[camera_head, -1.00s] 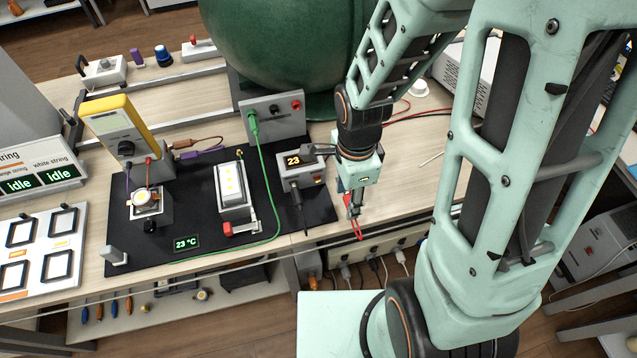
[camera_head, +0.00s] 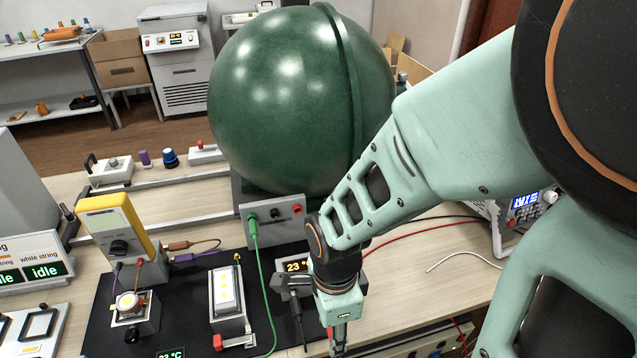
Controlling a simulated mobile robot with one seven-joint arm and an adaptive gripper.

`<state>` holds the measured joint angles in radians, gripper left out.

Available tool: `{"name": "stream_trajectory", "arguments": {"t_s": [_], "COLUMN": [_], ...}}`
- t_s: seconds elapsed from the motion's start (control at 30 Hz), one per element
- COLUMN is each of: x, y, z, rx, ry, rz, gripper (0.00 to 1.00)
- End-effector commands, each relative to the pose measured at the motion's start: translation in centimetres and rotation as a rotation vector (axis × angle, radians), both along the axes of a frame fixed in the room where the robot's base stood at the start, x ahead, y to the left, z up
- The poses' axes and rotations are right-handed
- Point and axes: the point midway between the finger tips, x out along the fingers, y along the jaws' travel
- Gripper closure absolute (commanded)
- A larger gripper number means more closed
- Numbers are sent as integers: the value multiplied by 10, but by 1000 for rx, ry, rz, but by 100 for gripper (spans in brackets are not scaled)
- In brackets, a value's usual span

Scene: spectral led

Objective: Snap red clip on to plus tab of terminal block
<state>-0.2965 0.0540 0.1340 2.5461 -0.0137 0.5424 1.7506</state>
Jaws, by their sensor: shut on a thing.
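A grey socket box (camera_head: 275,217) with a green lead stands behind, in front of the large green sphere (camera_head: 285,95). Red and black leads (camera_head: 425,234) run toward a power supply (camera_head: 526,205) at right.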

Motion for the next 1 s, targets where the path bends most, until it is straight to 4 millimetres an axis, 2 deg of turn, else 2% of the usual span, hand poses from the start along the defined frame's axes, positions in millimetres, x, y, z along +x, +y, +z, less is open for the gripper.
{"name": "stream_trajectory", "arguments": {"t_s": [0.8,1.0], "x": [48,53], "y": [12,13], "z": [-1,-1], "rx": [0,0], "ry": [-1,1], "rz": [0,0], "gripper": [84,84]}}
